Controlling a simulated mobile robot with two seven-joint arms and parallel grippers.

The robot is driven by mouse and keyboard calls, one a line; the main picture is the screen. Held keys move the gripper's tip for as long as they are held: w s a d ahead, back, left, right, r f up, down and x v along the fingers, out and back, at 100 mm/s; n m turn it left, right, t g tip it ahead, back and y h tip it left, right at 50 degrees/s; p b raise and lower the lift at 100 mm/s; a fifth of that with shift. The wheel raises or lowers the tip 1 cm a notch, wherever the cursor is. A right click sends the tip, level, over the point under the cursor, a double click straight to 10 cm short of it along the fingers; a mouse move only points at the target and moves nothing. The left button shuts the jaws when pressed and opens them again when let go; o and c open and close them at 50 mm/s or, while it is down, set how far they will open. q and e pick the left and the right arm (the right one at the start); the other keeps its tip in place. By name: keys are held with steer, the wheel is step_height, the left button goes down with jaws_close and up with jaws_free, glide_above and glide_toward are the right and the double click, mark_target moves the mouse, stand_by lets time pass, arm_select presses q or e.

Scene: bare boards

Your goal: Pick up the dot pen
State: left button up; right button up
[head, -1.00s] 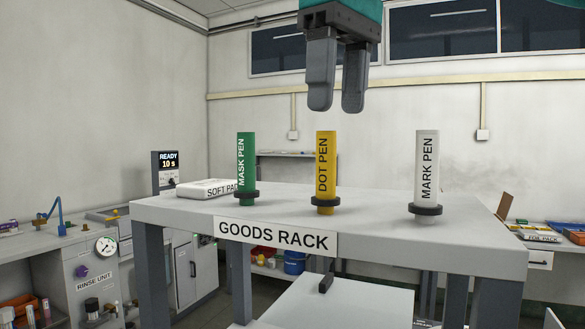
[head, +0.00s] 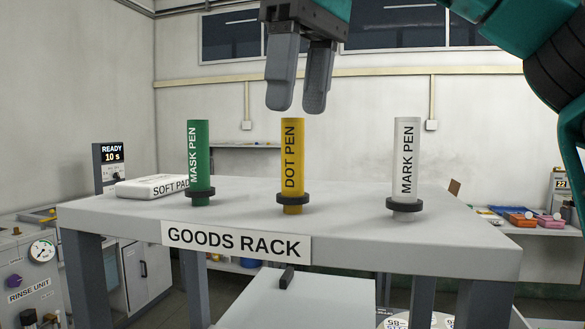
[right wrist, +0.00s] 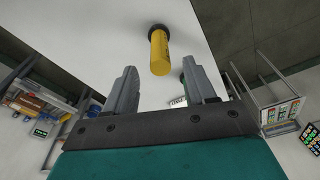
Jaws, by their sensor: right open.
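The yellow dot pen (head: 292,160) stands upright in a dark ring on the goods rack (head: 345,215), between the green mask pen (head: 198,160) and the white mark pen (head: 406,160). My right gripper (head: 298,108) is open and empty, its fingers pointing down just above the dot pen's top in the head view. In the right wrist view the dot pen (right wrist: 160,52) shows ahead of the gap between the two fingers (right wrist: 158,80), apart from both. My left gripper is not in view.
A white soft pad pack (head: 152,187) lies at the rack's left end. The mask pen and mark pen stand to either side of the dot pen, with clear rack surface between. A back bench with colored items (head: 522,218) is at the right.

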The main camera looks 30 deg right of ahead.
mark_target(291, 158)
steer(key=shift+w+a+f, duration=0.1)
steer(key=shift+w+f, duration=0.1)
steer(key=shift+f, duration=1.1)
steer(key=shift+w+f, duration=0.2)
steer(key=shift+f, duration=1.15)
steer(key=shift+w+a+f, duration=0.1)
steer(key=shift+w+f, duration=0.1)
steer(key=shift+f, duration=1.1)
jaws_close()
